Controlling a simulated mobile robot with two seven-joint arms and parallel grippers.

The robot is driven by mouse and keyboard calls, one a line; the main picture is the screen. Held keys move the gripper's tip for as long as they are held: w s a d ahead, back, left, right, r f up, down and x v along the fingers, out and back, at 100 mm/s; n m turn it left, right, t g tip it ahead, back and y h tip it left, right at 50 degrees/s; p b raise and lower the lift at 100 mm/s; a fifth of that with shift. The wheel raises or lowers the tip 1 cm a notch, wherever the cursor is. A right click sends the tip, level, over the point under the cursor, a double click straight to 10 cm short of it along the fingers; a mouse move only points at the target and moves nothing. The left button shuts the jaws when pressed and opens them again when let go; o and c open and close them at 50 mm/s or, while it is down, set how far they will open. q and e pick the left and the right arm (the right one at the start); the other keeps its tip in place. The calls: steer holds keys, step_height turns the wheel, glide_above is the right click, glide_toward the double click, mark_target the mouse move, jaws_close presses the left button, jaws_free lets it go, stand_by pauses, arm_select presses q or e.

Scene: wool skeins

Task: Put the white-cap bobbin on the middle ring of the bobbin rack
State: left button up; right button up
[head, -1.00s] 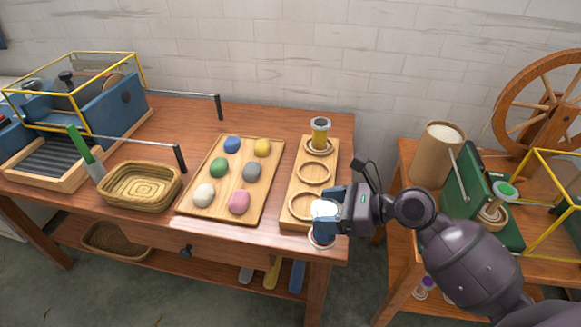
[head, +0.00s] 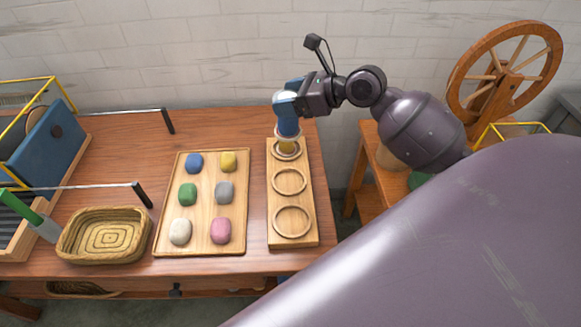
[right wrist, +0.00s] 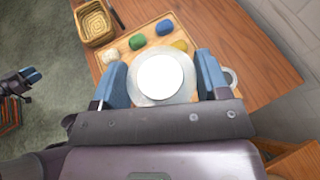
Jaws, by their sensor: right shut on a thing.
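My right gripper (head: 287,115) is shut on the white-cap bobbin. In the right wrist view, its round white cap (right wrist: 161,77) sits between the two blue fingers; in the head view, the fingers mostly hide it. The bobbin rack (head: 257,215) is a wooden board with three rings in a row. The middle ring (head: 289,168) and near ring (head: 292,207) are empty. My left gripper (right wrist: 33,76) shows small at the left of the right wrist view.
A wooden tray (head: 163,245) of several coloured wool lumps lies left of the rack. A wicker basket (head: 106,234) stands farther left. Metal rods with black ends reach over the table. A spinning wheel (head: 503,80) stands on the side table at right. My right arm covers the lower right.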

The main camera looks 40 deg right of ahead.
steer(key=shift+d+f, duration=0.1)
steer(key=shift+f, duration=0.2)
step_height(320, 180, down, 19)
steer(key=b, duration=0.5)
steer(key=shift+b, duration=0.3)
steer(key=shift+w+f, duration=0.1)
steer(key=shift+f, duration=0.1)
steer(key=o, duration=0.9)
steer(key=shift+o, duration=0.2)
steer(key=shift+r, duration=0.1)
steer(key=v, duration=1.2)
steer(key=shift+p, duration=0.45)
